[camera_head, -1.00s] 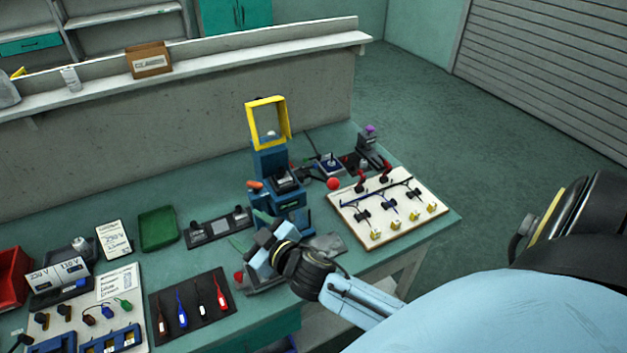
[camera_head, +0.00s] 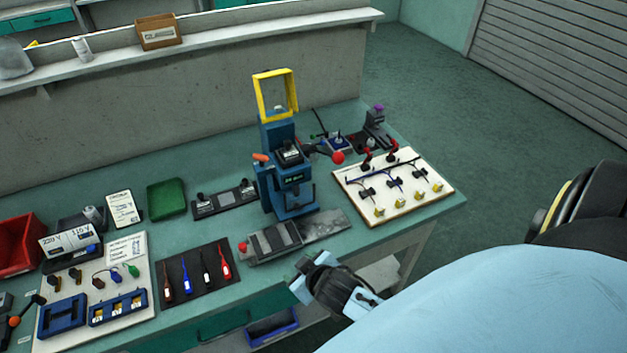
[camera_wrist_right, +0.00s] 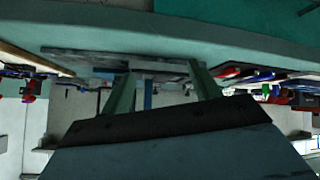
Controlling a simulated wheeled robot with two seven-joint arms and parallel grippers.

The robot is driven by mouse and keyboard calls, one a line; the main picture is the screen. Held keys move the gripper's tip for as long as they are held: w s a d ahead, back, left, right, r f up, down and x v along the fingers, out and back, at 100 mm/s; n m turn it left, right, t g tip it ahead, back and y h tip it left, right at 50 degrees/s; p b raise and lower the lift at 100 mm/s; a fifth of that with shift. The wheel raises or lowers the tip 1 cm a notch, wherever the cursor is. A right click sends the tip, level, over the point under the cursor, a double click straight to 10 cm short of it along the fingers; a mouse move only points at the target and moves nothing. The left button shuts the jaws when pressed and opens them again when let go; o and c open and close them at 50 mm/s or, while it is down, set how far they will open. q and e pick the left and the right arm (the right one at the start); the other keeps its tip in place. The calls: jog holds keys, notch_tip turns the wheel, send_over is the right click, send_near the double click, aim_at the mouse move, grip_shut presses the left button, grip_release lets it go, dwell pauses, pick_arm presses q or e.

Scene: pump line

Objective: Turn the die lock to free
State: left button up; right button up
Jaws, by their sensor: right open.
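The blue press (camera_head: 289,200) stands on the bench under a raised yellow frame (camera_head: 262,98). An orange-tipped handle (camera_head: 261,158) is on its left and a red ball lever (camera_head: 338,158) on its right. A dark grey slide block (camera_head: 273,240) with a red knob (camera_head: 243,247) lies on a grey plate (camera_head: 325,226) before the press. I cannot tell which part is the die lock or read its position. My right gripper (camera_head: 305,273) is near the bench's front edge, in front of the slide block and apart from it. In the right wrist view its fingers (camera_wrist_right: 162,75) are spread and empty.
To the left are a black mat (camera_head: 196,272) with coloured tools, a green tray (camera_head: 166,199) and a red bin (camera_head: 20,247). To the right is a white board (camera_head: 410,202) with wires. Free room lies before the bench's front edge.

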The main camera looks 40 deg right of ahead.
jog(key=s+f+g, duration=0.1)
jog(key=s+f, duration=0.3)
jog(key=f, duration=0.1)
jog(key=shift+g, duration=0.3)
jog(key=shift+s, duration=0.1)
